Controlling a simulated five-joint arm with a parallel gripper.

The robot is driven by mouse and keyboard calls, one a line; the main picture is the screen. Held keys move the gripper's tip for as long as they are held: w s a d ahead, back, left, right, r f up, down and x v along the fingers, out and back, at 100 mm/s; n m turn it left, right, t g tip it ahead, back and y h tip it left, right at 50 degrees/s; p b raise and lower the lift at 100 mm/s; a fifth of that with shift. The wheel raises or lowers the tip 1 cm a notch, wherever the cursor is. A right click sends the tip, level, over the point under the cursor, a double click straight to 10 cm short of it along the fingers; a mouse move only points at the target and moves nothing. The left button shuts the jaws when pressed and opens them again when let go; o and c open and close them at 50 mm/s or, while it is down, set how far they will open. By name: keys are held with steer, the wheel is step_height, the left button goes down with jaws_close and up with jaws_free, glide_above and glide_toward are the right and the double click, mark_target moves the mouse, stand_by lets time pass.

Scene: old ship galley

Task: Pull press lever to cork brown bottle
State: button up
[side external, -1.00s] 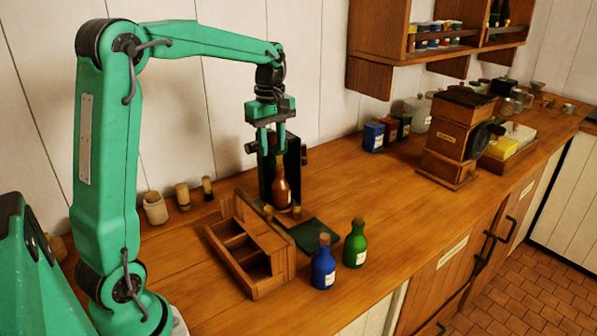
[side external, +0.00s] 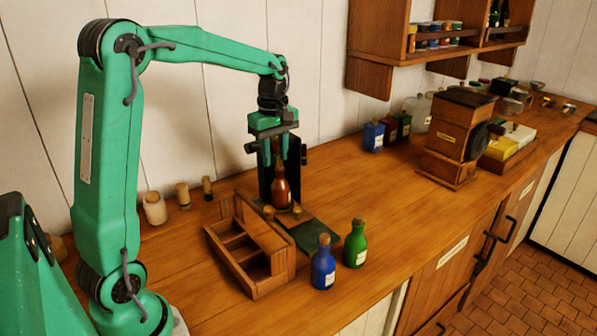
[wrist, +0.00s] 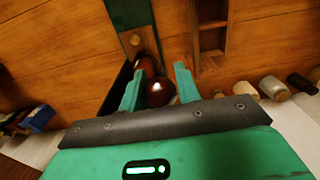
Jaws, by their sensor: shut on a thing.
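The brown bottle (side external: 281,190) stands upright in the dark press (side external: 293,160), on the press's base. Its top is hidden behind my gripper's fingers in the side view. My gripper (side external: 272,162) points down over the bottle, at the front of the press. In the wrist view, my gripper (wrist: 160,76) is shut on a dark, shiny round knob (wrist: 160,93), which looks like the end of the press lever. The lever's arm is mostly hidden, and I cannot tell how deep the cork sits in the bottle.
A wooden divided box (side external: 230,262) stands close left of the press. A green bottle (side external: 355,246) and a blue bottle (side external: 323,266) stand at the counter's front. Jars and corks (side external: 155,208) line the wall. A wooden grinder (side external: 455,140) stands farther right, with bare counter between.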

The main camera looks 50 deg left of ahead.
steer(key=shift+d+f, duration=0.15)
steer(key=shift+f, duration=0.35)
steer(key=shift+d+f, duration=0.15)
steer(key=shift+f, duration=0.4)
steer(key=shift+d+f, duration=0.15)
steer(key=shift+f, duration=1.15)
steer(key=shift+r, duration=0.1)
steer(key=shift+a+r, duration=0.2)
steer(key=shift+r, duration=0.6)
steer(key=shift+a+r, duration=0.15)
steer(key=shift+r, duration=0.75)
